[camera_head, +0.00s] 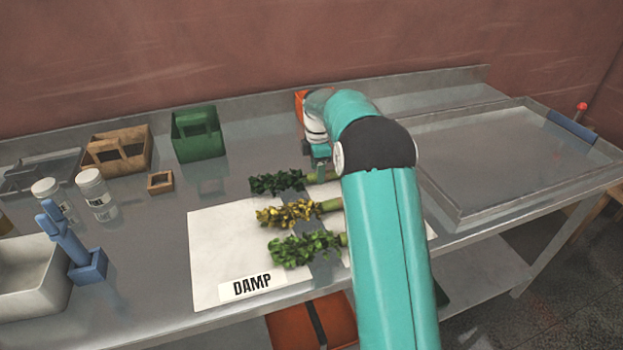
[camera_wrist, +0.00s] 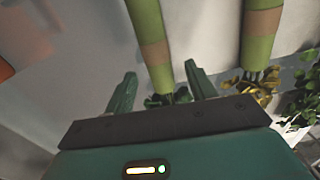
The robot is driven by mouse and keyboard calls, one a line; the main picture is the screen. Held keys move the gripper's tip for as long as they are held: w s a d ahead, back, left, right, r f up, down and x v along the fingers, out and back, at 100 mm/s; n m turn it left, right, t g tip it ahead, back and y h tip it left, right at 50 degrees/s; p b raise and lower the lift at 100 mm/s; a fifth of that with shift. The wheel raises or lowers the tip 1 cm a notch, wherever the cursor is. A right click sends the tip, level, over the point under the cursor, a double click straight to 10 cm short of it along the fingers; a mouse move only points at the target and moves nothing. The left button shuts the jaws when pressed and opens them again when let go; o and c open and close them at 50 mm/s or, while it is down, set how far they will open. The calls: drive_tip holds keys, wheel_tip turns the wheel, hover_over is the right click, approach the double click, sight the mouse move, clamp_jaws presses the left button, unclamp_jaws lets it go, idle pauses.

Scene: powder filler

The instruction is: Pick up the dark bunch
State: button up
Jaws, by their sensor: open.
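The dark bunch (camera_head: 277,183) has dark green leaves and lies farthest back of three bunches, its stem pointing right. In the wrist view its light green stem (camera_wrist: 147,22) with a tan band runs down between my fingers, and some dark leaves (camera_wrist: 170,98) show past the gripper's edge. My gripper (camera_wrist: 160,70) is open and empty, with one finger on each side of the stem's line. I cannot tell how far above the stem it is. In the head view my gripper (camera_head: 318,158) is partly hidden by my arm, just behind the dark bunch's stem.
A yellow-leaved bunch (camera_head: 290,213) lies close in front, its stem (camera_wrist: 261,35) right of my fingers. A brighter green bunch (camera_head: 305,248) lies nearer on the white DAMP sheet (camera_head: 210,262). An orange container (camera_head: 300,103) stands behind my gripper. A metal tray (camera_head: 455,213) is right.

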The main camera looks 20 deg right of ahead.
drive_tip(key=shift+f, duration=0.9)
drive_tip(key=c, duration=1)
drive_tip(key=shift+r, duration=0.1)
drive_tip(key=shift+r, duration=0.45)
wheel_tip(320, 180, up, 2)
drive_tip(key=shift+r, duration=0.15)
drive_tip(key=s+a+r, duration=0.4)
drive_tip(key=s, duration=0.1)
drive_tip(key=s+a+r, duration=0.5)
drive_tip(key=shift+s+a+r, duration=0.15)
drive_tip(key=shift+a+r, duration=0.15)
drive_tip(key=shift+a, duration=0.1)
